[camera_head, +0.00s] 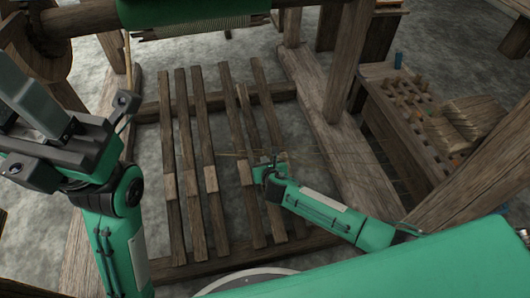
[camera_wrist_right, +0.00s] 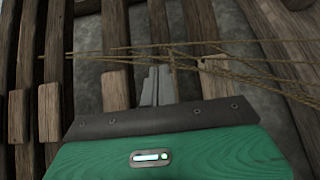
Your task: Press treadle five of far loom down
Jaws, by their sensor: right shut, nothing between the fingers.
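Several long wooden treadles (camera_head: 187,130) run side by side under the loom, some with a pale block on top. I cannot tell from the pictures which one is counted as treadle five. My right gripper (camera_head: 266,168) is over the right-hand treadles, near their pale blocks. In the right wrist view its fingers (camera_wrist_right: 156,86) are together and empty, between one treadle (camera_wrist_right: 115,45) and another to its right (camera_wrist_right: 201,40). Contact with a treadle cannot be made out.
Thin tan cords (camera_wrist_right: 240,68) cross close to my right fingers. A loom post (camera_head: 346,60) and floor beam (camera_head: 335,130) stand to the right. A bench with pegs (camera_head: 400,120) is farther right. A roll with green cloth (camera_head: 190,12) hangs above the far treadle ends.

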